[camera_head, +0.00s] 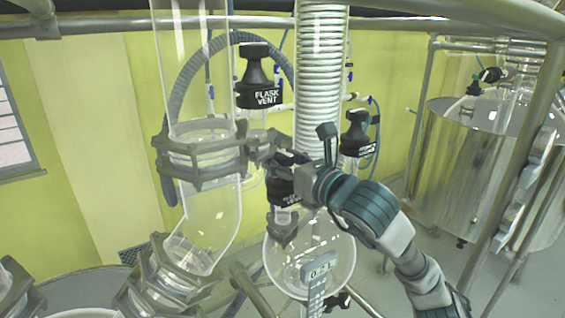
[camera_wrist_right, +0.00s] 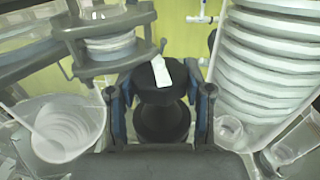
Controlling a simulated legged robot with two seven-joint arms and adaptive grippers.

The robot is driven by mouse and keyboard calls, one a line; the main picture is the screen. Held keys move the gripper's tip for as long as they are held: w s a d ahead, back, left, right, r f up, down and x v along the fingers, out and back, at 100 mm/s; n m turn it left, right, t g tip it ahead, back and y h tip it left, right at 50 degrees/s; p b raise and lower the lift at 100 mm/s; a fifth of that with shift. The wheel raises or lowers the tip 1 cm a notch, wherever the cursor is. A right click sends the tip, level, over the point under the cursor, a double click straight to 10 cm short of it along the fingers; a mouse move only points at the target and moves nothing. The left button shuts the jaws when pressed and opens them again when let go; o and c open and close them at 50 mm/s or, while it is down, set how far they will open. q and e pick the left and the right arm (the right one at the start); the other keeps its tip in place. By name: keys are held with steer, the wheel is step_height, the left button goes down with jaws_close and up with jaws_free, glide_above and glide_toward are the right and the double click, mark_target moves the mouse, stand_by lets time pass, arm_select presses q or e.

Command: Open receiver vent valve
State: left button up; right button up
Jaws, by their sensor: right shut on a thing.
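A black valve knob (camera_head: 282,188) with a white label, partly hidden by my gripper, sits above the round glass flask (camera_head: 335,262) in the head view. Its label is too small to read surely, so I cannot confirm it is the receiver vent valve. My right gripper (camera_head: 285,164) reaches in from the lower right and is shut on this knob. In the right wrist view the black knob (camera_wrist_right: 162,118) stands between the two fingers, its white label strip at the top. My left gripper is not in view.
A black knob marked FLASK VENT (camera_head: 260,85) stands above and left of the gripper. Another labelled black knob (camera_head: 357,135) stands to the right. A glass column with a metal clamp (camera_head: 200,160) and a coiled condenser (camera_head: 322,70) stand close by. A steel vessel (camera_head: 470,160) is at right.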

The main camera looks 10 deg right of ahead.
steer(key=shift+w+f+n+g+y, duration=0.1)
steer(key=shift+f+n+g+y, duration=0.1)
steer(key=shift+n+g+y, duration=0.8)
steer(key=n+g+y+p, duration=0.2)
steer(key=g+y, duration=0.1)
steer(key=y, duration=0.1)
steer(key=shift+r+n, duration=0.15)
steer(key=shift+n, duration=0.25)
steer(key=shift+n+g+y+p, duration=1)
steer(key=shift+n+g+p, duration=0.25)
steer(key=shift+g, duration=0.35)
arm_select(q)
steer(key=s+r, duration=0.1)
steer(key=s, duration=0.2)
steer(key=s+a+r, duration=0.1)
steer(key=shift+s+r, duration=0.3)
arm_select(e)
steer(key=shift+a+f, duration=0.1)
steer(key=shift+f, duration=0.15)
steer(key=o, duration=0.9)
steer(key=shift+r+y, duration=0.15)
steer(key=shift+y, duration=0.15)
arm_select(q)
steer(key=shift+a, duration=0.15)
arm_select(e)
steer(key=shift+r, duration=0.1)
